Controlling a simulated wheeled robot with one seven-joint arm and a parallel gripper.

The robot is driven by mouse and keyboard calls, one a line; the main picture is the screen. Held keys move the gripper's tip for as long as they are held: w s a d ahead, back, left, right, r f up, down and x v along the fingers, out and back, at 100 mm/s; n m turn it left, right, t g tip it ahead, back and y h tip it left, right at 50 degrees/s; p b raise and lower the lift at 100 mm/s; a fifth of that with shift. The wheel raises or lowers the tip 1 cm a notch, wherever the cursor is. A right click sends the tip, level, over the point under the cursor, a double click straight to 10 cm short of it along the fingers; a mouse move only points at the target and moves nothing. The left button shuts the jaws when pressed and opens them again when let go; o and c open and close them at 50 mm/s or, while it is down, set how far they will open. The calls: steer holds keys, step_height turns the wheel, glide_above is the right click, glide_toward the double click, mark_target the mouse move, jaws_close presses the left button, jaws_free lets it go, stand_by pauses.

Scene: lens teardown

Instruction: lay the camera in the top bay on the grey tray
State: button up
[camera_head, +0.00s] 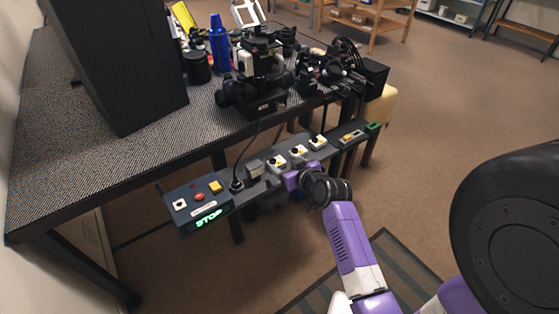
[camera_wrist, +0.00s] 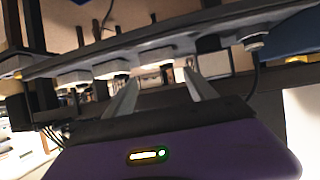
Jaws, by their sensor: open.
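My gripper (camera_wrist: 160,82) shows in the wrist view with its two grey fingers apart and nothing between them. In the head view its purple hand (camera_head: 297,179) is close to the front of a long control strip; its fingertips are hidden there. Dark camera-like equipment (camera_head: 262,75) stands on the table, with a second black cluster (camera_head: 325,68) to its right. I cannot tell which of these, if any, is the camera of the task. I cannot make out a top bay or a grey tray in either view.
The dark table (camera_head: 150,150) carries a large black box (camera_head: 120,60), a blue bottle (camera_head: 219,42) and a black cylinder (camera_head: 197,67). The control strip's panel (camera_head: 198,205) has buttons and a lit STOP sign. A striped mat (camera_head: 400,262) lies on open floor. Wooden shelves (camera_head: 365,22) stand behind.

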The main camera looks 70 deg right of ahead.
steer(key=v, duration=0.7)
steer(key=s+a+n+t+y, duration=0.1)
steer(key=s+a+n, duration=0.1)
steer(key=a, duration=0.9)
steer(key=s+a+n+t+y, duration=0.1)
steer(key=s+a, duration=0.2)
steer(key=a, duration=0.8)
steer(key=s+a+r+n+t+y, duration=0.3)
steer(key=s+a+r, duration=0.6)
steer(key=a, duration=0.4)
steer(key=r+n+y, duration=0.1)
steer(key=y, duration=0.1)
steer(key=shift+r+y+p, duration=0.3)
steer(key=shift+r+y, duration=0.1)
step_height(320, 180, up, 9)
steer(key=p, duration=0.8)
steer(key=shift+f+p, duration=0.15)
steer(key=shift+p, duration=0.25)
